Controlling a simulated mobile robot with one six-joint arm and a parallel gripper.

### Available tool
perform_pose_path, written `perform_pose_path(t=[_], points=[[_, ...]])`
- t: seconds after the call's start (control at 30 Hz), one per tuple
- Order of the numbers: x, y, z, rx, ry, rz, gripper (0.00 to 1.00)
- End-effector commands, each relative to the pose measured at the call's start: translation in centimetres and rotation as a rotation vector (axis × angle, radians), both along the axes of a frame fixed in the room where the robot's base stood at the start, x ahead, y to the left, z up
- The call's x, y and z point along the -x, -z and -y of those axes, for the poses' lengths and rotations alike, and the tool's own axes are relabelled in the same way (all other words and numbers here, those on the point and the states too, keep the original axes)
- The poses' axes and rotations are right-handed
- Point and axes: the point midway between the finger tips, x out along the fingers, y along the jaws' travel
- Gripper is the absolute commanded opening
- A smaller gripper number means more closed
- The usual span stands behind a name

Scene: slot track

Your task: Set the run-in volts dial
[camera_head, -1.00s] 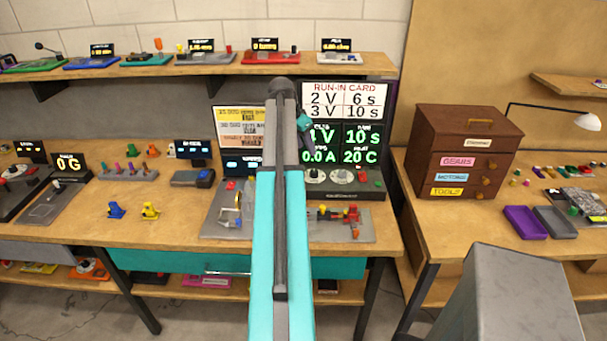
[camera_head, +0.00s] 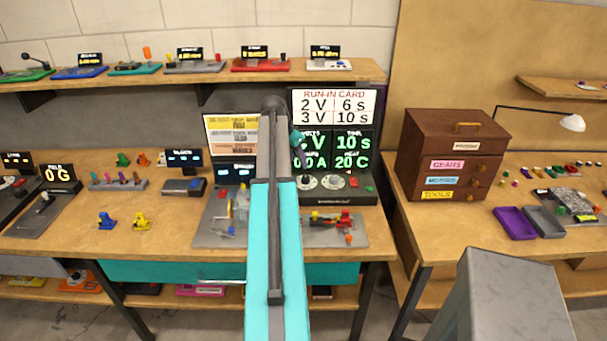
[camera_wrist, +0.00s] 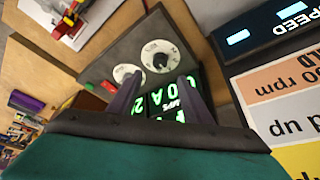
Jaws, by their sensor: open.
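The run-in box (camera_head: 340,197) is a dark unit at the back of the middle bench. Its green display (camera_head: 350,150) shows 10 s and 20 C; my arm covers the volts digit. Two white dials sit below it. The left one (camera_head: 307,183), under the volts reading, appears on the right in the inverted wrist view (camera_wrist: 159,56). The other dial (camera_head: 332,182) is beside it. Dial labels are too small to read. My gripper (camera_wrist: 160,82) is open and empty, its two fingers pointing toward the dials. They appear apart from the left dial. The head view mostly hides the gripper behind my arm.
A run-in card (camera_head: 333,105) above the display reads 2 V 6 s and 3 V 10 s. Red (camera_head: 353,182) and green (camera_head: 370,188) buttons sit right of the dials. A speed display (camera_wrist: 275,25) and paper cards (camera_wrist: 285,85) stand close beside the gripper. Small parts lie in front.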

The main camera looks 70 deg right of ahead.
Motion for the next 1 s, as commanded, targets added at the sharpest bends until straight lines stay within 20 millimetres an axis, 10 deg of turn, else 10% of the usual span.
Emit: perform_pose_path(t=[1.0], points=[[1.4, 9.1, 3.4, 0.0, -0.001, 0.0, 0.45]])
